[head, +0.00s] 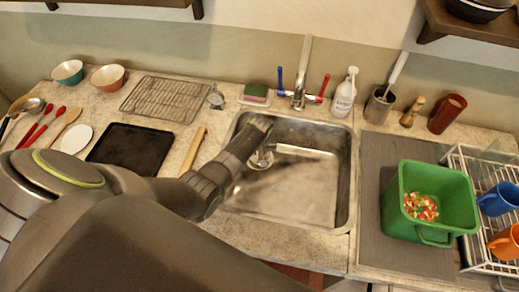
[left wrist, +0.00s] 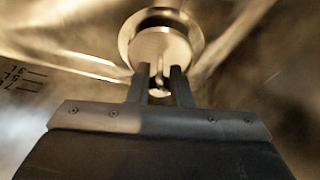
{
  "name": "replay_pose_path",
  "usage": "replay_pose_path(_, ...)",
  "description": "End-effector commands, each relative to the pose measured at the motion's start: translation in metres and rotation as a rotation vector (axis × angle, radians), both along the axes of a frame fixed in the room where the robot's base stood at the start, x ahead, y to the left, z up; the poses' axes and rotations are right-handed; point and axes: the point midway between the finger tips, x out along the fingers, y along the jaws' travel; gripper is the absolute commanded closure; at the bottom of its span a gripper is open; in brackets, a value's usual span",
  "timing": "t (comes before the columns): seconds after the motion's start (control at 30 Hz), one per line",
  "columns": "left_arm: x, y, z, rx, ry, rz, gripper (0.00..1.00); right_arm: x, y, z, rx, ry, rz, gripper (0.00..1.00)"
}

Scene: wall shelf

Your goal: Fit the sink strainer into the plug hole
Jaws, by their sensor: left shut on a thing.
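The steel sink (head: 300,205) is in the middle of the head view. My left gripper (head: 263,150) reaches down into its upper left part. In the left wrist view, my left gripper (left wrist: 161,80) is shut on the small knob of the sink strainer, a round metal disc (left wrist: 160,46). The plug hole (left wrist: 187,20) shows as a round metal rim behind the strainer. The strainer overlaps the hole and looks offset toward the gripper; I cannot tell whether it touches the rim. In the head view, the strainer (head: 261,160) shows small beside the gripper. My right gripper is out of view.
A tap (head: 300,75) with blue and red handles stands behind the sink. A soap bottle (head: 344,93) and a sponge (head: 256,91) are near its back edge. A green bin (head: 430,200) stands to the right. A wooden rolling pin (head: 193,150) lies left of the sink.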

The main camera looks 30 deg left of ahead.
Motion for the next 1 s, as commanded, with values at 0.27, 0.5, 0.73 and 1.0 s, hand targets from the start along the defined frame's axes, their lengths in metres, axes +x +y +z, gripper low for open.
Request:
replay_pose_path(0.27,0.0,0.0,-0.001,0.0,0.0,0.0,1.0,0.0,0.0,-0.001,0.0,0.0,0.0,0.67)
replay_pose_path(0.5,0.0,0.0,-0.007,0.0,0.0,0.0,1.0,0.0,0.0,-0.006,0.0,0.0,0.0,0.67)
replay_pose_path(0.73,0.0,0.0,-0.013,0.0,0.0,0.0,1.0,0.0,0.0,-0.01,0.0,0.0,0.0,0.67)
replay_pose_path(1.0,0.0,0.0,-0.02,0.0,0.0,0.0,1.0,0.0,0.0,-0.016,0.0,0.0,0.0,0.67)
